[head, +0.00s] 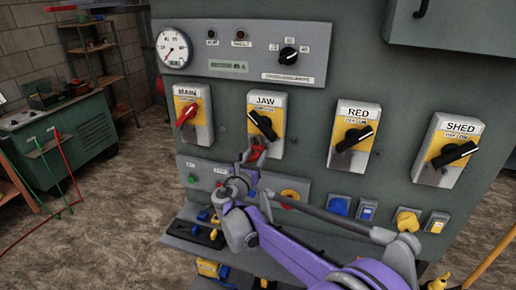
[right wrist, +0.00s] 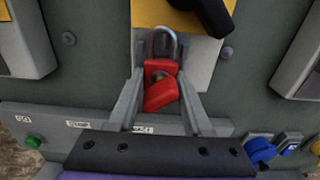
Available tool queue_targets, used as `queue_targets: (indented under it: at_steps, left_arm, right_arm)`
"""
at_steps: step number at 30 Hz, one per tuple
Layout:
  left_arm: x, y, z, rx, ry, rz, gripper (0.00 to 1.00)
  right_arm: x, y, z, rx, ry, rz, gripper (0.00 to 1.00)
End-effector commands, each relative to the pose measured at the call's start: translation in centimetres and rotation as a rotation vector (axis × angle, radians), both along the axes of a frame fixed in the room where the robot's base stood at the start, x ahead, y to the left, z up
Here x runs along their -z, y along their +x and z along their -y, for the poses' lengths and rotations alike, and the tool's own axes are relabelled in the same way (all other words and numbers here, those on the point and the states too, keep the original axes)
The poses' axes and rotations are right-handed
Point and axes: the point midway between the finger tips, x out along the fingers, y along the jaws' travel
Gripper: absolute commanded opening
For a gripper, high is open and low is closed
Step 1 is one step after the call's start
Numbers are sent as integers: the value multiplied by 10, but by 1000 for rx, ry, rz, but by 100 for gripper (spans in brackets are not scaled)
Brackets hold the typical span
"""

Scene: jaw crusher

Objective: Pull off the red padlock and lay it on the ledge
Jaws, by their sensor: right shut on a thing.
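The red padlock (right wrist: 162,70) hangs by its silver shackle at the lower edge of the yellow plate of the JAW switch (head: 266,118). A red part, perhaps its key or tag, shows in front of its body. My right gripper (right wrist: 160,98) has its grey fingers on both sides of the padlock and is shut on it. In the head view the padlock (head: 257,152) is small and partly hidden by my right gripper (head: 250,160). The ledge (head: 176,229) runs below the panel, with coloured padlocks on it. My left gripper is not in view.
The MAIN (head: 192,113), RED (head: 354,134) and SHED (head: 448,150) switches flank the JAW switch. Below them are a green button (right wrist: 33,141) and blue and yellow parts. A dark cabinet box (head: 455,28) juts out at upper right. A workbench stands at far left.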

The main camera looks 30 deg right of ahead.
Motion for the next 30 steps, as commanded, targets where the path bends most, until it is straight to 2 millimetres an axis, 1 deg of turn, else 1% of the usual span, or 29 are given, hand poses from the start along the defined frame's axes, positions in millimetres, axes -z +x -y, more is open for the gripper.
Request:
queue_targets:
  at_steps: [14,30]
  left_arm:
    - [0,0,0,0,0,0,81]
    - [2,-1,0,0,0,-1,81]
  right_arm:
    - [0,-2,-3,0,0,0,13]
    - [0,-19,-23,-1,0,0,13]
